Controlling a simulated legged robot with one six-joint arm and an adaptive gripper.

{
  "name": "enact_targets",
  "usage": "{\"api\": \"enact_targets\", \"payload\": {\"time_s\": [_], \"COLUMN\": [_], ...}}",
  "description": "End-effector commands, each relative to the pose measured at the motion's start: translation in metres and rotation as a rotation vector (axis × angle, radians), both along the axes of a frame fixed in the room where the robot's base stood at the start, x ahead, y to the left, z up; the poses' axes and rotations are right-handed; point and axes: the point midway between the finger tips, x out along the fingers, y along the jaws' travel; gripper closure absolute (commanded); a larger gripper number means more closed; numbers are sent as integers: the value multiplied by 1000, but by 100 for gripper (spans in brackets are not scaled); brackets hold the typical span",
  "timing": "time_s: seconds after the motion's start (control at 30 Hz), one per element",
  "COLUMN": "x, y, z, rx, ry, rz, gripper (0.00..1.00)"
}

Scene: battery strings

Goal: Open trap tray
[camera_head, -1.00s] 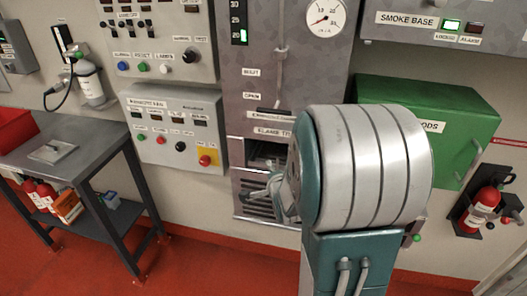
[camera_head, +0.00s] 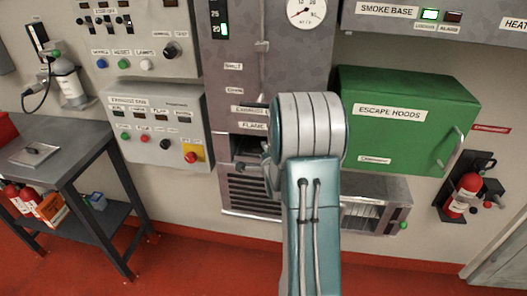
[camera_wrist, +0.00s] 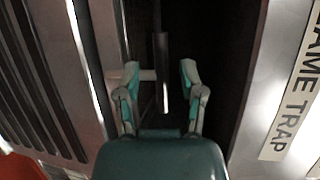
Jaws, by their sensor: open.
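The flame trap slot (camera_head: 247,147) is a dark recess in the grey cabinet, above a slatted vent. In the wrist view, turned sideways, the "FLAME TRAP" label (camera_wrist: 292,95) runs along the right. A dark, narrow upright bar (camera_wrist: 162,60), seemingly the trap tray's handle, stands before the dark recess. My gripper (camera_wrist: 160,72) is open, with its teal-padded fingers on either side of the bar; I cannot tell whether they touch it. In the head view my arm hides most of the gripper and part of the slot. The tray's body is not clearly visible.
A green escape hoods box (camera_head: 405,120) hangs right of my arm, above a grey metal unit (camera_head: 385,190). A control panel (camera_head: 160,125) with a red button is left of the slot. A grey table (camera_head: 60,140) stands at the left. The red floor in front is open.

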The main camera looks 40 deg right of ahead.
Motion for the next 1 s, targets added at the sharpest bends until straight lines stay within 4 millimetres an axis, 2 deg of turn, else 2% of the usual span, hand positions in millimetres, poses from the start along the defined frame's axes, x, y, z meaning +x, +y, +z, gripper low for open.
{"api": "enact_targets", "payload": {"time_s": [0.13,0.37,0.4,0.5,1.0], "x": [8,9,9,8,7], "y": [-4,-4,-4,-4,-3], "z": [-2,-2,-2,-2,-4], "rx": [0,0,0,0,3], "ry": [1,0,0,0,5], "rz": [0,0,0,0,-1], "gripper": [49,49,58,100,100]}}
